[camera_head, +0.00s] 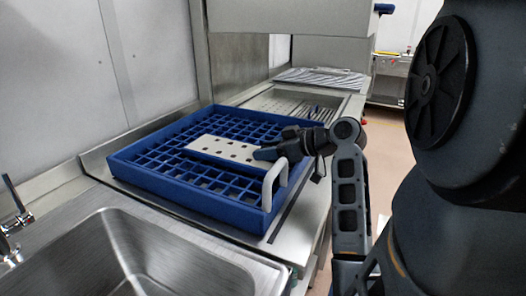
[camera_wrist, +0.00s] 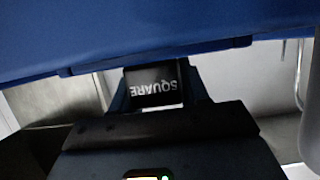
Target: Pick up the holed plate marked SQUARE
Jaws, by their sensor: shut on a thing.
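The holed plate (camera_head: 218,148), pale with rows of small dark holes, lies on top of the blue rack (camera_head: 190,195) in the head view. My gripper (camera_head: 264,154) is at its right end, shut on it. In the wrist view a black piece marked SQUARE (camera_wrist: 153,86) sits between the fingers of my gripper (camera_wrist: 155,72), its lettering turned over. The blue rack fills the top of that view. I cannot tell whether the plate touches the rack or is slightly raised.
A steel sink (camera_head: 135,255) with a tap (camera_head: 14,218) is at front left. A drain counter (camera_head: 300,101) lies behind the rack; open floor (camera_head: 388,140) is to the right.

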